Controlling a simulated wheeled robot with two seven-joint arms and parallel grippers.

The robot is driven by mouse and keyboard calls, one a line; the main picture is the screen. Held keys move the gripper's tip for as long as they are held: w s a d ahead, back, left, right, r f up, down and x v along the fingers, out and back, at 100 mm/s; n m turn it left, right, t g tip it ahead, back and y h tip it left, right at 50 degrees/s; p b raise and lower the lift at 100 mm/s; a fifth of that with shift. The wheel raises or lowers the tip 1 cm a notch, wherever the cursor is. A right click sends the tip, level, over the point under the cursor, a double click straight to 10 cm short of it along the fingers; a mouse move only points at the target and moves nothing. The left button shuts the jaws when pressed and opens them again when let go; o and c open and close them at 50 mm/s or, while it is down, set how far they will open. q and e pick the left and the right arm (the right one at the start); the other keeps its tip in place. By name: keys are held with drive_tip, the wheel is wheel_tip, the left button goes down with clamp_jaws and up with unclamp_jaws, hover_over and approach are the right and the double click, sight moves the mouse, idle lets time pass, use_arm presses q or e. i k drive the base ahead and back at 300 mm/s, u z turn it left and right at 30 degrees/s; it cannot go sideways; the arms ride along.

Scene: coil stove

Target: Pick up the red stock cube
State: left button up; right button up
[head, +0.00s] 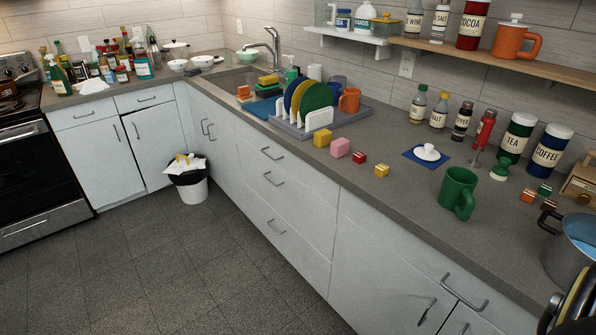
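A small red cube (359,157) with a pale mark on top sits on the grey counter, between a pink block (340,147) and a small yellow cube (381,170). More small cubes sit farther right near the pot: an orange one (528,195), a green one (545,190) and a brown one (549,204). Neither of my grippers can be made out. A dark shape with a yellowish edge shows at the bottom right corner, and I cannot tell what it is.
A dish rack (318,126) with colored plates stands left of the blocks. A white lid (427,152) on a blue mat, a green mug (458,192) and a pot (572,250) stand to the right. The counter's front strip before the red cube is clear.

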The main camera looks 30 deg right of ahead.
sight(359, 158)
drive_tip(key=u, duration=0.2)
drive_tip(key=i, duration=0.7)
drive_tip(key=z, duration=0.6)
drive_tip(key=i, duration=1.65)
drive_tip(key=z, duration=1.9)
drive_tip(key=i, duration=0.65)
drive_tip(key=z, duration=0.55)
